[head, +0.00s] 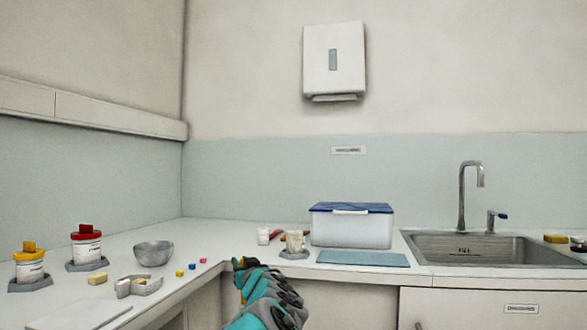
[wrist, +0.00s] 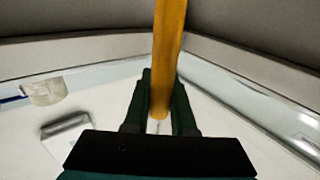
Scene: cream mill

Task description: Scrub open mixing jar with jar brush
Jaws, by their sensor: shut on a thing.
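My gripper (head: 246,264) is near the front edge of the counter, low in the middle of the head view. In the wrist view its dark fingers (wrist: 158,118) are shut on a yellow-orange handle (wrist: 168,50), which runs up out of the picture. I take this for the jar brush; its bristle end does not show. A whitish open jar (head: 295,241), likely the mixing jar, stands upright on a grey base (head: 294,255), right of my gripper and apart from it. Its inside is hidden.
A blue-lidded box (head: 351,228) stands behind a blue-grey mat (head: 362,259). A small white jar (head: 263,236) is left of the open jar. The sink (head: 480,248) is at right. Lidded jars (head: 87,246), a metal bowl (head: 153,253) and small cubes occupy the left counter.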

